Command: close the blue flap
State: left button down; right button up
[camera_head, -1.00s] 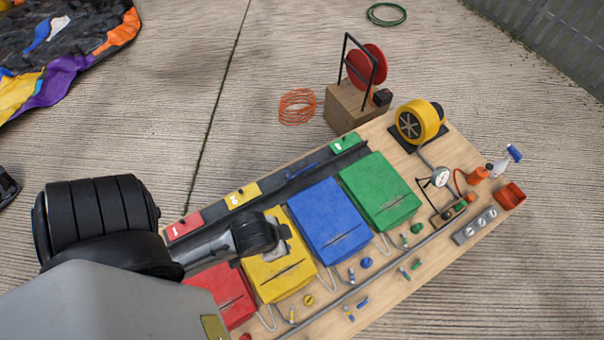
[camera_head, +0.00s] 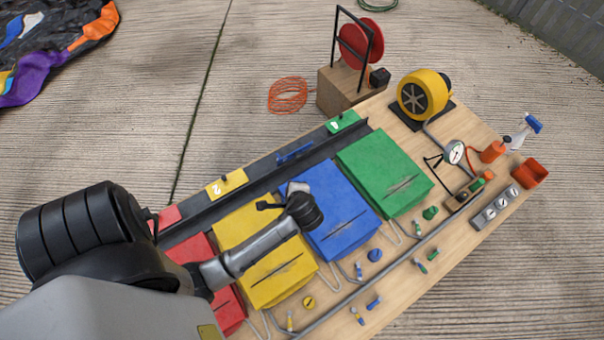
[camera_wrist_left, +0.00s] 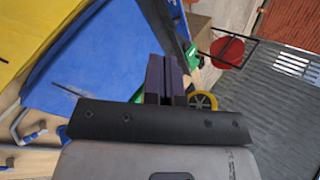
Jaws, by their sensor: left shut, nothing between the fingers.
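A blue flap-like block (camera_head: 342,222) with a dark slit lies on the wooden board between a yellow block (camera_head: 262,282) and a green one (camera_head: 385,165). In the left wrist view the blue surface (camera_wrist_left: 100,65) spreads left of the fingers, with its slit showing. My left gripper (camera_head: 296,187) is shut and empty, over the blue block's back left part. Its dark fingers also show in the left wrist view (camera_wrist_left: 165,78), beside the blue edge. I cannot tell whether they touch. My arm hides part of the yellow and red blocks. My right gripper is out of view.
A dark rail (camera_head: 260,180) with coloured tags runs behind the blocks; a narrow blue piece (camera_head: 294,152) lies on it. A pipe (camera_head: 400,258) and small coloured plugs are in front. A yellow blower (camera_head: 422,95) and a gauge (camera_head: 453,152) stand at the right.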

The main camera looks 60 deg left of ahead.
pick_arm(q)
jog(key=w+a+f+m+y+b, duration=0.1)
jog(key=w+f+m+y+b, duration=0.1)
jog(key=f+b, duration=0.4)
jog(key=w+f+m+g+y+b, duration=0.1)
jog(key=w+f+m+y+b, duration=0.1)
jog(key=w+f+m+b, duration=0.2)
jog(key=w+a+f+m+g+y+b, duration=0.1)
jog(key=w+f+m+y+b, duration=0.2)
jog(key=w+f+b, duration=0.3)
jog(key=shift+w+a+f+m+b, duration=0.2)
jog(key=shift+f+b, duration=0.5)
jog(key=shift+b, duration=0.3)
jog(key=shift+w+a+f+m+b, duration=0.1)
jog(key=shift+w+f+m+b, duration=0.1)
jog(key=shift+f+b, duration=0.65)
jog(key=shift+w+d+m+y+b, duration=0.15)
jog(key=shift+w+m+y+b, duration=0.15)
jog(key=shift+w+m+b, duration=0.3)
jog(key=shift+a+f+b, duration=0.1)
jog(key=shift+a+b, duration=0.2)
jog(key=shift+a, duration=0.15)
jog(key=a+b, duration=0.1)
jog(key=a, duration=0.6)
jog(key=a+b, duration=0.1)
jog(key=a, duration=0.3)
jog(key=shift+w+f+b, duration=0.15)
jog(key=shift+f+b, duration=0.2)
jog(key=shift+a+r, duration=0.25)
jog(key=shift+a, duration=0.7)
